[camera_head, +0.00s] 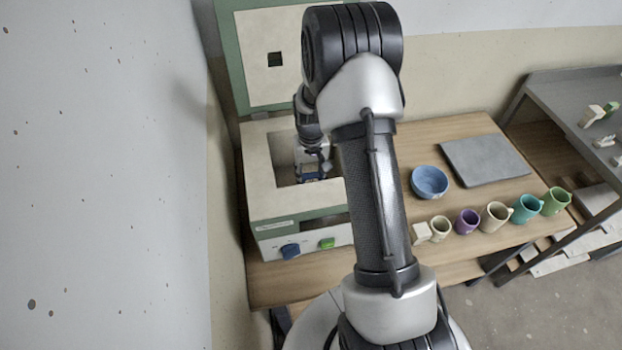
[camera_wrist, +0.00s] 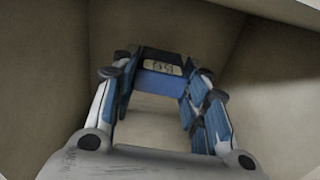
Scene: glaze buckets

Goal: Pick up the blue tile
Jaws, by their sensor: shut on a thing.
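The blue tile (camera_wrist: 158,83) shows in the wrist view as a blue block with a pale label bearing dark marks. It sits between the fingertips of my gripper (camera_wrist: 160,72), which is shut on it. In the head view my gripper (camera_head: 314,171) reaches down into the square opening of a cream box-like kiln (camera_head: 268,195) with its lid (camera_head: 262,80) raised. A bit of blue shows at the fingertips there, too small to tell tile from finger. In the wrist view the pale inner walls surround the gripper; whether the tile touches the floor I cannot tell.
On the wooden table (camera_head: 455,133) stand a blue bowl (camera_head: 429,182), a grey slab (camera_head: 486,160) and a row of several mugs (camera_head: 495,216). A grey shelf (camera_head: 565,95) stands right. The kiln's walls enclose my gripper closely.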

